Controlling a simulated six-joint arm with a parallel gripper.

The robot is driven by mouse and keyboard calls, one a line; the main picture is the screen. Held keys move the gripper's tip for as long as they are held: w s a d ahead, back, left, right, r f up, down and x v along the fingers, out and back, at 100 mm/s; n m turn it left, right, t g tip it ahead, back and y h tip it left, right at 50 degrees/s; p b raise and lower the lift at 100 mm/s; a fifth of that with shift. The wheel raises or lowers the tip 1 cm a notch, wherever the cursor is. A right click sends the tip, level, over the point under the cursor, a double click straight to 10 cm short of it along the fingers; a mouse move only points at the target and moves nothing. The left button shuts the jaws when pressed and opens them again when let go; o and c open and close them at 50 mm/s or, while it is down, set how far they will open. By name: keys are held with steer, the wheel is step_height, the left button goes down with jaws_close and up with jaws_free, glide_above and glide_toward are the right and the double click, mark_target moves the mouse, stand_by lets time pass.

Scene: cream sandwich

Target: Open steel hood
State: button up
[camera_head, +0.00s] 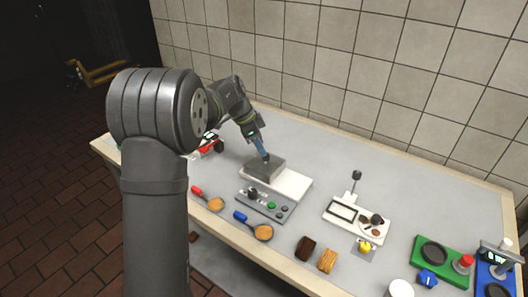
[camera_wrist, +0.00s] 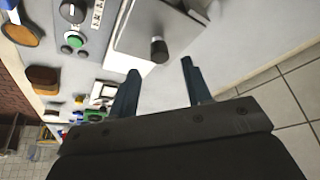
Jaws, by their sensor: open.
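The steel hood (camera_head: 264,170) is a grey box that looks lowered on the white base (camera_head: 292,184), left of the table's middle. In the wrist view the hood (camera_wrist: 168,20) shows at the top, with a dark round knob (camera_wrist: 159,48) standing out from it. My gripper (camera_head: 265,154) is over the hood in the head view and partly covers its top. In the wrist view my gripper (camera_wrist: 160,66) is open, its two blue fingers apart with nothing held between them. The knob lies between and just beyond the fingertips; no contact shows.
A control panel (camera_head: 265,204) with buttons is in front of the white base. Ladles with red (camera_head: 197,190) and blue (camera_head: 240,216) handles lie near the front edge. A white tray (camera_head: 340,225) and a green station (camera_head: 420,262) stand to the right. A tiled wall is behind.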

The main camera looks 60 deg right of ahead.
mark_target(266, 163)
steer(key=shift+x, duration=2)
jaws_close()
